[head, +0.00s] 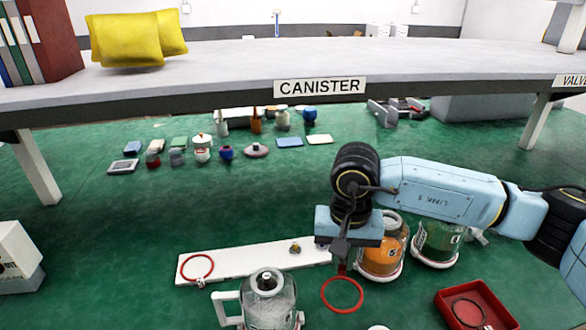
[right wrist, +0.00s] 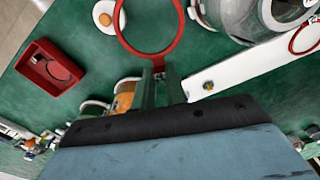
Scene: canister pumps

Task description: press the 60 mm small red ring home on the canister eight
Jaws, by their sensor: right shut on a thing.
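My right gripper (head: 342,267) is shut on a red ring (head: 323,295), which hangs out from the fingertips over the green floor area, right of the clear canister. In the right wrist view the ring (right wrist: 152,58) is gripped at its rim, with the green floor showing through it. The clear canister (head: 270,308) with a side handle stands at the bottom of the head view; no number is readable on it. An orange canister (head: 378,262) and a green canister (head: 437,243) stand behind the gripper; their numbers are too small to read surely. My left gripper is not in view.
A second red ring (head: 197,280) lies on a white board (head: 255,262). A red tray (head: 500,312) with a dark ring inside sits at the lower right. A table (head: 230,75) with a CANISTER sign spans the back. Small items stand beneath it.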

